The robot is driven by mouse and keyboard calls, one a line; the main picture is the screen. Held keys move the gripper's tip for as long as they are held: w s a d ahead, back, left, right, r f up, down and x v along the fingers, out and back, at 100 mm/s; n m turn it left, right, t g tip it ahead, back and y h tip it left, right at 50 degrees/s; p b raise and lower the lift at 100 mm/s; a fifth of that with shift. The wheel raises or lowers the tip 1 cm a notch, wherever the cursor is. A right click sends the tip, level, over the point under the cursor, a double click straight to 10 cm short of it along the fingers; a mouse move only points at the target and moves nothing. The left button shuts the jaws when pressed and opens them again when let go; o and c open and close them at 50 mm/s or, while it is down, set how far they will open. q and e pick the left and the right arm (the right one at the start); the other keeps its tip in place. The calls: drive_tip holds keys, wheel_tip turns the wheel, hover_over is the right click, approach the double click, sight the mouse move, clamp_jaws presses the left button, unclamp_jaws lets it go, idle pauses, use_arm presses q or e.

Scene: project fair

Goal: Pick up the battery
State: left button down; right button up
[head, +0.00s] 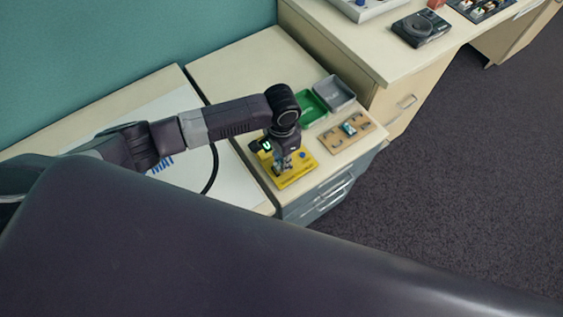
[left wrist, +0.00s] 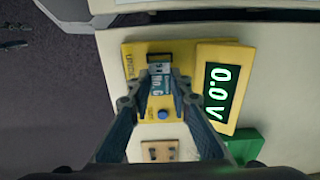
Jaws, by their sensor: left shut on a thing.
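The battery (left wrist: 159,76) is a small block with a teal and white label, seen in the left wrist view against the yellow tester (left wrist: 137,62). My left gripper (left wrist: 159,90) is shut on it, one finger at each side. I cannot tell whether the battery still touches the tester. The tester's display (left wrist: 221,93) reads 0.0 V, and a blue button (left wrist: 163,114) shows below the battery. In the head view my left gripper (head: 283,165) points down over the yellow tester (head: 304,176), and the battery is hard to make out there. My right gripper is not in view.
A wooden board (head: 328,142) with a small blue and white item lies right of the tester. A green bin (head: 312,108) and a grey bin (head: 336,92) stand behind. A black device (head: 421,27) is on the farther desk. A black cable (head: 213,168) curves by my arm.

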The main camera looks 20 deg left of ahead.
use_arm(q)
wheel_tip(320, 180, up, 18)
drive_tip(key=b, duration=0.1)
drive_tip(key=shift+b, duration=0.4)
idle(0.6)
